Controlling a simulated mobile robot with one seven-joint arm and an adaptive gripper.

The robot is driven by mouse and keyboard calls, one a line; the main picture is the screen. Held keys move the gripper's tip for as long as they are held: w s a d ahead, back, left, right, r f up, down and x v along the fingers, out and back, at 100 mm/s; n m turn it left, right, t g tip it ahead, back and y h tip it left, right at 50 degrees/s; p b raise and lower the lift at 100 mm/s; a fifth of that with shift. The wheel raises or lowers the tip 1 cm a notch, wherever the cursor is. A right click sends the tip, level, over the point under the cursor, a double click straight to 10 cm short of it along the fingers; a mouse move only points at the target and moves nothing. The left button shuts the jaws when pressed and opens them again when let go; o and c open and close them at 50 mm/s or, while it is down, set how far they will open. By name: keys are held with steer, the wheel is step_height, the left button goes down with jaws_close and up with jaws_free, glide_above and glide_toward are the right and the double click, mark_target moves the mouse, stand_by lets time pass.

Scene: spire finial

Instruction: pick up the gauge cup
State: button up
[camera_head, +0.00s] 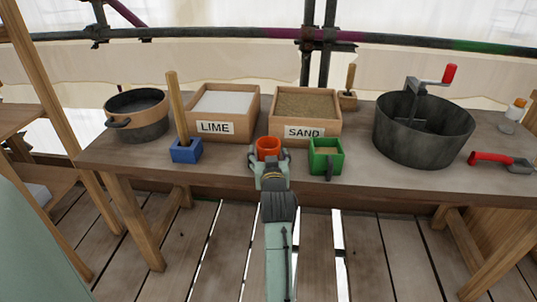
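The fingers are apart. Whether they touch the cup's sides cannot be made out. My gripper hides the cup's lower part, so I cannot tell whether its base rests on the table.
A green box with a handle (326,157) stands close on the right. A blue block with an upright wooden handle (186,150) is on the left. Behind are the lime box (246,127) and sand box (331,129). A large dark crank tub (422,130) stands farther right.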

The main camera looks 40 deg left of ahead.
steer(key=c, duration=1)
steer(key=shift+r, duration=0.1)
